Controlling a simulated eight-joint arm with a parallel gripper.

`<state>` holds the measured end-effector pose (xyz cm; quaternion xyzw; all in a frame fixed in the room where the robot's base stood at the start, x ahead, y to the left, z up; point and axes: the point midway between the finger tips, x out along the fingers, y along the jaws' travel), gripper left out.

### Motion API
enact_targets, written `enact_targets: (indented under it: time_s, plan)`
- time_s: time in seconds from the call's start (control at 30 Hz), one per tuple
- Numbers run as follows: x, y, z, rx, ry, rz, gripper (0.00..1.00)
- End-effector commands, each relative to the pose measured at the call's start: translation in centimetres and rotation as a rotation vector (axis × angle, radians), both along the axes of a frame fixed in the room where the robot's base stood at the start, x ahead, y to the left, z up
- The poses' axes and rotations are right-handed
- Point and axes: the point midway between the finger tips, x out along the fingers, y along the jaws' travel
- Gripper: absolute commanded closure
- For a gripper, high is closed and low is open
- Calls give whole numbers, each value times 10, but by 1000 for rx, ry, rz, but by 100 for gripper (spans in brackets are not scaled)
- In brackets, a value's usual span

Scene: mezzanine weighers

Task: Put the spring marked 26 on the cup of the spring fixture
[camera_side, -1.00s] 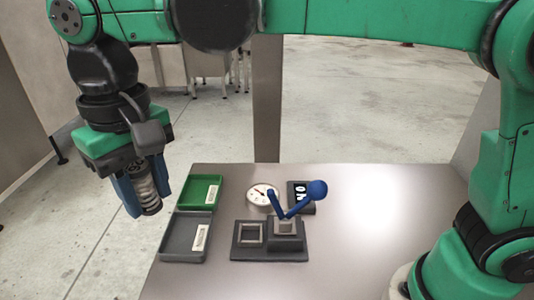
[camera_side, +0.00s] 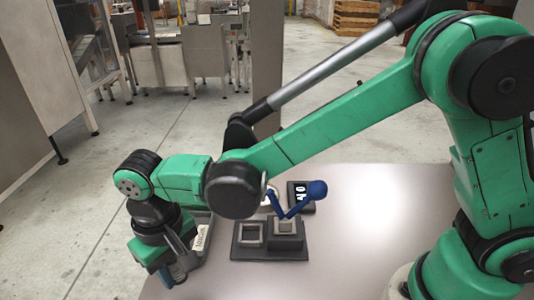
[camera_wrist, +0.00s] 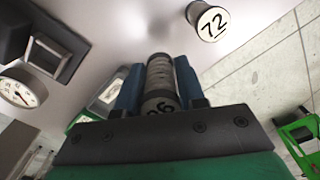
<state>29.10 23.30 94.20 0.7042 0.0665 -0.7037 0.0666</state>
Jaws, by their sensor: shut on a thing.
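My gripper (camera_side: 178,272) is low at the table's front left in the side view, partly hidden by my wrist. In the wrist view its blue fingers are shut on a grey coiled spring (camera_wrist: 160,76). The spring's dark-on-white mark is partly cut off; its last digit looks like 6. The spring fixture (camera_side: 268,253), a dark base with a square frame and a raised block, stands to the right of the gripper, apart from it. A blue lever with a ball (camera_side: 316,189) rises over the block. Part of the fixture shows at the wrist view's upper left (camera_wrist: 68,38).
Another spring marked 72 (camera_wrist: 208,22) is near the gripper in the wrist view. A dial (camera_wrist: 20,92) stands by the fixture. A labelled tray (camera_side: 201,228) is mostly hidden behind my arm. The table's right side is clear.

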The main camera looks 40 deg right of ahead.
Motion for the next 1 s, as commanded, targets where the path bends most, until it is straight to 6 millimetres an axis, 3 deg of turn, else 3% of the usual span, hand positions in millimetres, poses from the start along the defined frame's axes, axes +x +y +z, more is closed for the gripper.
enact_targets:
  time_s: [0.37, 0.8, 0.83, 0.93, 1.0]
  plan:
    - [0, 0, -46, 0, 0, 0, 100]
    - [0, 0, -52, 0, 0, 0, 100]
    - [0, 0, -52, 0, 0, 0, 60]
    - [0, 0, -52, 0, 0, 0, 34]
    - [0, 0, -52, 0, 0, 0, 34]
